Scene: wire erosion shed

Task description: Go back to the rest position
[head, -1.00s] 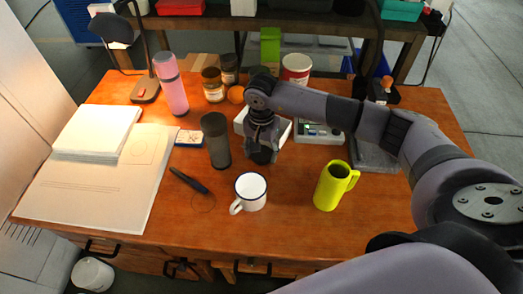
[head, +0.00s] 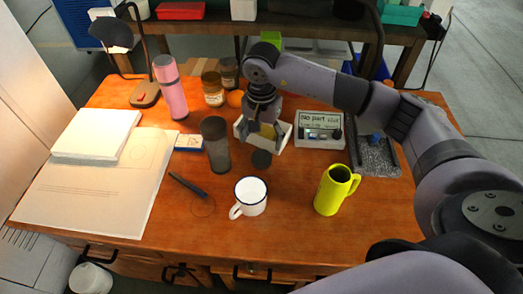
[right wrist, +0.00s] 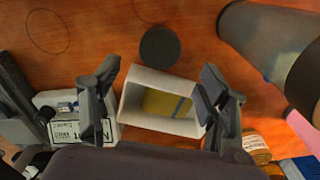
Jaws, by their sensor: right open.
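My right gripper (head: 265,137) is open and empty, raised above the middle of the table. In the right wrist view its two fingers (right wrist: 158,98) are spread wide, with a white open box (right wrist: 163,123) showing between and below them. The box holds something yellow (right wrist: 166,103). A dark round disc (head: 261,159) lies flat on the wood in front of the gripper and also shows in the right wrist view (right wrist: 159,47). My left gripper is out of view.
A grey tumbler (head: 216,145) stands left of the gripper. A white mug (head: 250,196), a yellow-green mug (head: 331,192) and a dark pen-like tool (head: 188,186) are in front.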

